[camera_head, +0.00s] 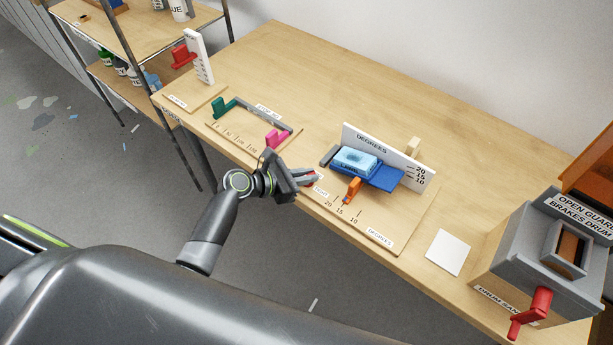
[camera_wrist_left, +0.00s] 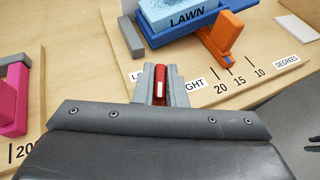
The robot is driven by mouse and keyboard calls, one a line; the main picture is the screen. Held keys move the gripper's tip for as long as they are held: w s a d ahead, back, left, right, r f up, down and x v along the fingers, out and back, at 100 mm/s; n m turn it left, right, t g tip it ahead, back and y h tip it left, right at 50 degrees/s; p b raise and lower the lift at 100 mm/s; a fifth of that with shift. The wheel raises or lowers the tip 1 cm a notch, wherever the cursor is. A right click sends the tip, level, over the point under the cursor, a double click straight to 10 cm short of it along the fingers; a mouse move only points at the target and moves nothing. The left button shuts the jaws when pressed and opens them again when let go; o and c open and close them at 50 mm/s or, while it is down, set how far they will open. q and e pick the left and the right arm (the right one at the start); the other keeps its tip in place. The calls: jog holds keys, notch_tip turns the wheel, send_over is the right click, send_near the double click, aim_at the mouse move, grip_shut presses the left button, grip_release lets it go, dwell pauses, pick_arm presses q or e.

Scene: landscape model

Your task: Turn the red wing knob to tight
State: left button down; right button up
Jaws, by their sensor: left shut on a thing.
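The red wing knob (camera_wrist_left: 160,80) sits at the front edge of a wooden board marked in degrees. My left gripper (camera_wrist_left: 161,88) is shut on it, with one grey finger on each side of the upright red wing. A white mark shows on the knob. The label beside it (camera_wrist_left: 192,83) is partly covered by my fingers, with only "GHT" readable. In the head view my left gripper (camera_head: 306,178) reaches the board's front left part and hides most of the knob. My right gripper is not clearly in view.
On the same board are a blue tilting plate with a light blue "LAWN" block (camera_head: 356,161), an orange pointer (camera_head: 352,189) and a white "DEGREES" panel (camera_head: 375,151). A pink and green slider fixture (camera_head: 240,107) stands left. A grey drum box (camera_head: 540,240) stands right.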

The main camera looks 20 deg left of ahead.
pick_arm(q)
jog(key=m+g+h, duration=0.1)
jog(key=m+g, duration=0.2)
jog(key=m+g+h+b, duration=0.1)
jog(key=m+g+h, duration=0.1)
jog(key=g, duration=0.1)
jog(key=shift+w+a+m, duration=0.1)
jog(key=shift+w+m, duration=0.05)
jog(key=shift+m, duration=0.25)
jog(key=m+g+b, duration=0.1)
jog(key=m+g, duration=0.2)
jog(key=shift+f+g+h+b, duration=0.1)
jog(key=shift+g+h+b, duration=0.2)
jog(key=shift+h+b, duration=0.1)
jog(key=shift+m+g+b, duration=0.6)
jog(key=shift+m+g, duration=0.7)
jog(key=c, duration=1.5)
grip_release()
